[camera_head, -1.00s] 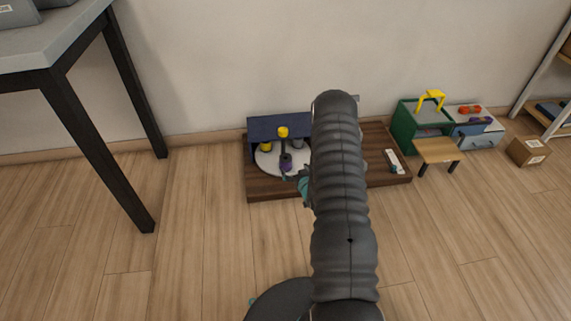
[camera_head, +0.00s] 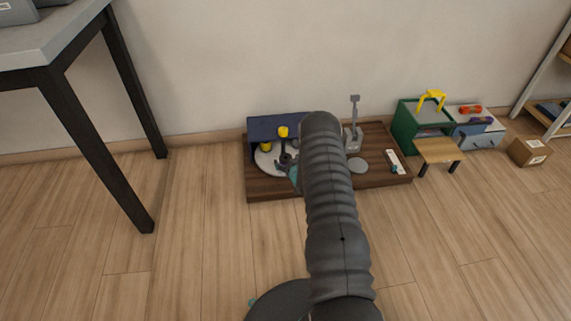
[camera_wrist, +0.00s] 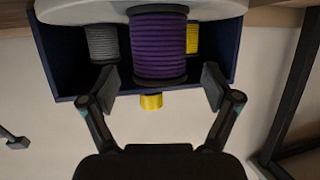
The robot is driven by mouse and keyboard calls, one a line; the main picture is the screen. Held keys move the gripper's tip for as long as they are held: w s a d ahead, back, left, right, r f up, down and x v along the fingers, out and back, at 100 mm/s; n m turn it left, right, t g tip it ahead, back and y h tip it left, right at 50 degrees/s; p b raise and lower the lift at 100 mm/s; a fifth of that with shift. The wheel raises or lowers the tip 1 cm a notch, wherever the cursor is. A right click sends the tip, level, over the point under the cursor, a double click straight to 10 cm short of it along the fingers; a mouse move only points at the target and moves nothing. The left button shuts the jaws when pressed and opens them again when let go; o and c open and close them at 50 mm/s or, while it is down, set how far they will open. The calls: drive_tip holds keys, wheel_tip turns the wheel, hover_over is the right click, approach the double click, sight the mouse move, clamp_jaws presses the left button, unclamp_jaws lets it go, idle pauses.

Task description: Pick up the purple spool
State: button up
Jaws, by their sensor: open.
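The purple spool (camera_wrist: 158,45) fills the upper middle of the wrist view, with dark flanges at its ends. It stands by the white disc (camera_wrist: 70,12). My gripper (camera_wrist: 158,82) is open, with one finger to each side of the spool's lower end in the picture. I see no finger touching it, and how far the spool reaches between them is hard to tell. In the head view my gripper (camera_head: 287,161) is small and partly hidden by my arm, over the white disc, and I cannot make out the purple spool there.
A grey spool (camera_wrist: 102,43) and a yellow spool (camera_wrist: 192,40) flank the purple one, before a navy box (camera_wrist: 55,65). A yellow cap (camera_head: 283,131) rises near my gripper. The wooden board (camera_head: 270,188) also carries a grey lever stand (camera_head: 354,125). A table (camera_head: 50,50) stands left.

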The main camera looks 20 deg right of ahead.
drive_tip(key=shift+x, duration=1.05)
drive_tip(key=c, duration=1.3)
drive_tip(key=shift+r, duration=0.1)
